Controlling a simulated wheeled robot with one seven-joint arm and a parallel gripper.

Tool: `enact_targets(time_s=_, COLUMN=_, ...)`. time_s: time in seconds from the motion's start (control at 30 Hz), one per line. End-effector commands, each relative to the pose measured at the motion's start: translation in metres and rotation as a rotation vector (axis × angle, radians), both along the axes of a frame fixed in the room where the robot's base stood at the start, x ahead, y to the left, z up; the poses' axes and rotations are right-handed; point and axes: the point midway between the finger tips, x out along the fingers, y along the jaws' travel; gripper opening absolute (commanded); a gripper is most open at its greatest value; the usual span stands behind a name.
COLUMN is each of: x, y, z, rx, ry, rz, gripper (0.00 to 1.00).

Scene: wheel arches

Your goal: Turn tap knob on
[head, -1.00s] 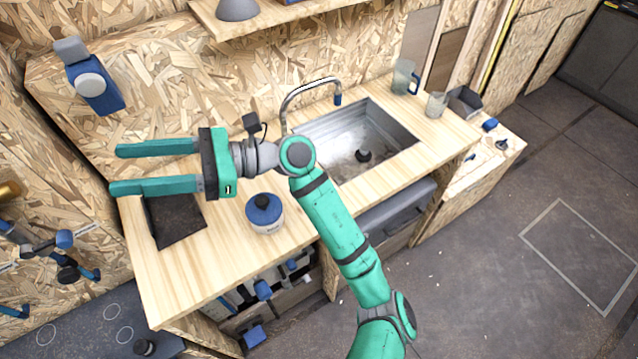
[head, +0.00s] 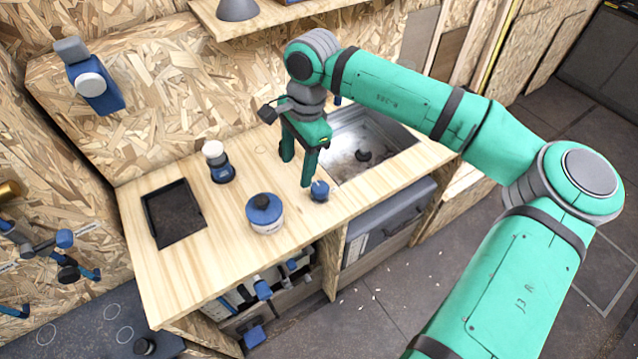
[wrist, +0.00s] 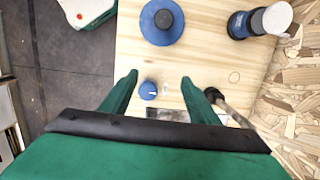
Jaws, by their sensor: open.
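The tap knob (head: 320,190), small and blue with a pale mark, sits on the wooden counter at the sink's front left corner. In the wrist view the knob (wrist: 148,90) appears between my two fingers, closer to the left one. My gripper (head: 298,168) is open and empty, pointing down over the counter just left of the sink (head: 400,135). One fingertip is close beside the knob in the head view; I cannot tell if they touch. The tap spout (wrist: 228,108) shows partly beyond the right finger in the wrist view; my arm mostly hides it in the head view.
A blue-lidded jar (head: 265,213) stands left of the knob. A blue and white bottle (head: 219,162) stands behind it, and a black tray (head: 173,213) lies at the counter's left. A blue dispenser (head: 95,85) is on the wall. Bare counter lies between these.

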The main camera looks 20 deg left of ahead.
Motion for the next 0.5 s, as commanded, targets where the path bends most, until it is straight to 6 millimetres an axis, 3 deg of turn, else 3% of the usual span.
enact_targets(time_s=0.1, x=0.019, y=-0.027, z=0.007, rx=-0.087, ry=-0.058, rz=-0.004, gripper=0.55)
enact_targets(time_s=0.2, x=0.027, y=-0.038, z=0.009, rx=-0.124, ry=-0.081, rz=-0.006, gripper=0.55)
enact_targets(time_s=0.37, x=0.029, y=-0.041, z=0.0, rx=-0.136, ry=-0.085, rz=-0.005, gripper=0.55)
enact_targets(time_s=0.5, x=0.028, y=-0.04, z=-0.021, rx=-0.133, ry=-0.084, rz=-0.003, gripper=0.55)
